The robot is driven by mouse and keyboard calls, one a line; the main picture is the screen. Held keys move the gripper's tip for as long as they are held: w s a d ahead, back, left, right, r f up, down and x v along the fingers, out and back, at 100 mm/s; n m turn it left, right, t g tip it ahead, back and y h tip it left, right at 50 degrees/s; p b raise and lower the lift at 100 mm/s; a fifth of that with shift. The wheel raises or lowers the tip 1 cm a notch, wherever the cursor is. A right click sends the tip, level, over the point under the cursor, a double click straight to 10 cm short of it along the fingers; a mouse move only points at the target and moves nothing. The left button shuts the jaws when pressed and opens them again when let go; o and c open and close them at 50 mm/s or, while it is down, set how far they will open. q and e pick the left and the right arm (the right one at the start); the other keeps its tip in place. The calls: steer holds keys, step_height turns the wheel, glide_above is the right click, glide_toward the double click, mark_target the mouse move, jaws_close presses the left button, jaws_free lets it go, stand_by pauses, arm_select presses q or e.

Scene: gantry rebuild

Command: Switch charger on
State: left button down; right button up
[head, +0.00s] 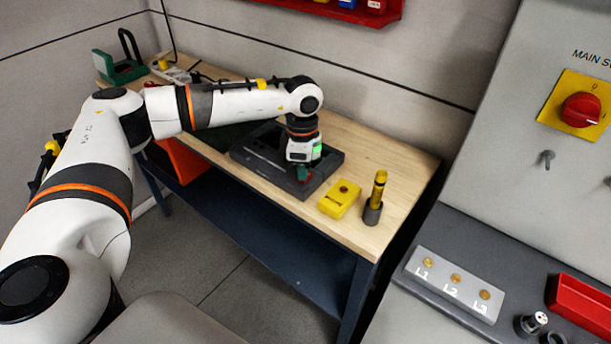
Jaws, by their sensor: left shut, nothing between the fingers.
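A dark grey charger (262,153) lies flat on the wooden workbench in the head view. My left arm reaches over the bench from the left, and its gripper (303,174) points down at the right part of the charger. The fingers are shut with nothing visible between them. The fingertips are very close to the charger's top; I cannot tell whether they touch it. A green patch shows on the wrist just above the fingers. The charger's switch is not distinguishable, and the gripper hides part of the surface. My right gripper is not in view.
A yellow box (339,199) and a yellow tool in a dark cup (375,197) stand right of the charger. A green and black item (119,66) is at the bench's far left. A grey cabinet with a red rotary switch (581,110) and a red tray (585,304) is at right.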

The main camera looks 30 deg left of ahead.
arm_select(q)
steer(key=shift+r+p, duration=2.15)
steer(key=shift+r, duration=1.3)
steer(key=shift+f, duration=0.1)
